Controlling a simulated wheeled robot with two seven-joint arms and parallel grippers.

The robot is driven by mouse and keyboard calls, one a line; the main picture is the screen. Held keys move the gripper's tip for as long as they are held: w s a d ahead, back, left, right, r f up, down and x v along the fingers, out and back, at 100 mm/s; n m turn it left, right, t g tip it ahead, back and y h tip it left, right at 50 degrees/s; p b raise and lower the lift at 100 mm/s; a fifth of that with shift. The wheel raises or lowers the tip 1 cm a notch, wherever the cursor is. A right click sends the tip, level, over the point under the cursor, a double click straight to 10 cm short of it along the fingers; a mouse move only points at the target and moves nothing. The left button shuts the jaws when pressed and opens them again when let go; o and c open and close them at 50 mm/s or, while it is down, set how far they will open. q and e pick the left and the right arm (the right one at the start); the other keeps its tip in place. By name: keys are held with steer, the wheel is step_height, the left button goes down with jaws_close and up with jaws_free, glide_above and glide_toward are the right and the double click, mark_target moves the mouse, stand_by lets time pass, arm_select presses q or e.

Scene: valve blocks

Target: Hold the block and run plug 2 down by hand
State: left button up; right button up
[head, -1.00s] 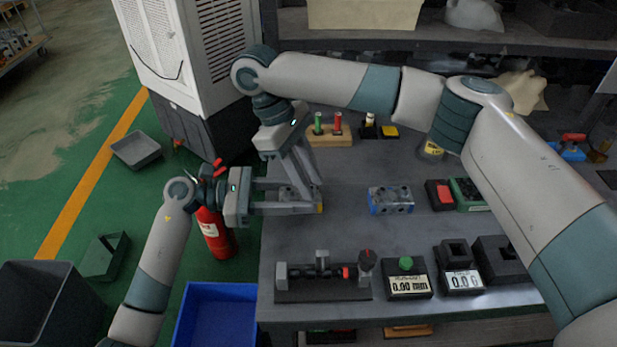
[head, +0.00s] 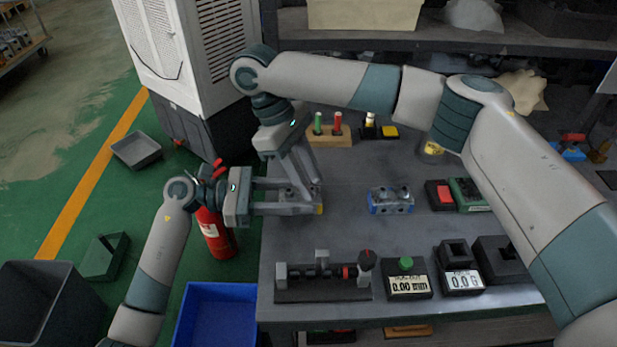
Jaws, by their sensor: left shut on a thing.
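My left gripper (head: 308,200), low over the left part of the table, is shut on a valve block that its fingers and my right gripper almost wholly hide. My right gripper (head: 306,184) comes down from above, with its fingertips right at the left gripper's fingers. The two overlap in the head view, so I cannot tell whether the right jaws are open or shut. Plug 2 cannot be made out there. Another valve block (head: 391,201), grey with blue ends and dark holes on top, sits on the table to the right, apart from both grippers.
A black fixture (head: 322,291) and two small units with displays, one green-buttoned (head: 407,284), stand along the front edge. A wooden stand (head: 330,139) with green and red plugs is at the back. A red-and-black box (head: 440,195) stands right. Bare table surrounds the free block.

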steer(key=shift+s+a+r, duration=0.1)
steer(key=shift+a+r, duration=0.05)
steer(key=shift+a, duration=0.65)
steer(key=shift+o, duration=0.5)
steer(key=d+v, duration=0.1)
steer(key=v, duration=1)
steer(key=shift+d+r, duration=0.25)
steer(key=shift+r, duration=0.15)
steer(key=shift+c, duration=0.4)
steer(key=c, duration=0.6)
steer(key=shift+o, duration=0.2)
steer(key=s+d+m+t+y, duration=0.4)
steer(key=s+m, duration=0.5)
steer(key=m, duration=0.3)
steer(key=shift+d+m+t, duration=0.4)
steer(key=shift+d+t, duration=0.45)
steer(key=shift+t, duration=0.55)
steer(key=shift+f, duration=0.15)
